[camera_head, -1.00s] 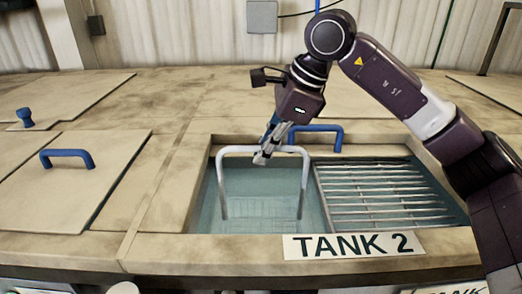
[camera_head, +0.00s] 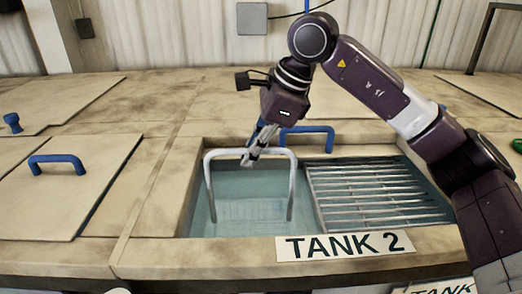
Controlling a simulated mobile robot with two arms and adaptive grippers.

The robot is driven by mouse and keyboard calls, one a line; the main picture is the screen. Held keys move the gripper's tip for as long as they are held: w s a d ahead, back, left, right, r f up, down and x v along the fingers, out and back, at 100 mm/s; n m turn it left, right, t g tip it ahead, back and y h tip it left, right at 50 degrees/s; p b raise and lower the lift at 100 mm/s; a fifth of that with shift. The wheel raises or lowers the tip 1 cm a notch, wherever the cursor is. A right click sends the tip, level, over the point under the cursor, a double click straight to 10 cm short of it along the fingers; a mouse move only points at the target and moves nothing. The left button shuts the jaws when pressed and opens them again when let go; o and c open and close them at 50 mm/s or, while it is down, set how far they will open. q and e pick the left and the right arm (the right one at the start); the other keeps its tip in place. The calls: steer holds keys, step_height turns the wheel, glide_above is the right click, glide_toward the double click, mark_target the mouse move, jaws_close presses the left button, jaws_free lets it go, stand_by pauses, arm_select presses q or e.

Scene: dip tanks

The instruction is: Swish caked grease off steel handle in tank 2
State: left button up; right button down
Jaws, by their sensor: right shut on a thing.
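The steel handle (camera_head: 292,190) is a pale metal inverted U standing upright in the left part of tank 2 (camera_head: 158,249). Its lower legs go down into the bluish liquid (camera_head: 245,188). My right gripper (camera_head: 249,160) comes from above and is shut on the handle's top bar, right of its left corner. The tank 2 label (camera_head: 344,246) is on the front rim. No grease can be made out on the handle at this size. My left gripper is out of view.
A slatted metal rack (camera_head: 375,195) fills the tank's right part. A blue handle (camera_head: 308,131) stands behind the opening. A closed lid with a blue handle (camera_head: 57,160) lies left. A green object (camera_head: 517,146) is at the right edge.

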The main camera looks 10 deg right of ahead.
steer(key=shift+w+a+r, duration=0.1)
steer(key=shift+w+a, duration=0.05)
steer(key=shift+a, duration=0.6)
steer(key=shift+s+d, duration=0.25)
steer(key=shift+d, duration=0.9)
step_height(320, 180, up, 22)
steer(key=p, duration=1.7)
step_height(320, 180, down, 22)
steer(key=b, duration=1.6)
steer(key=shift+d, duration=0.2)
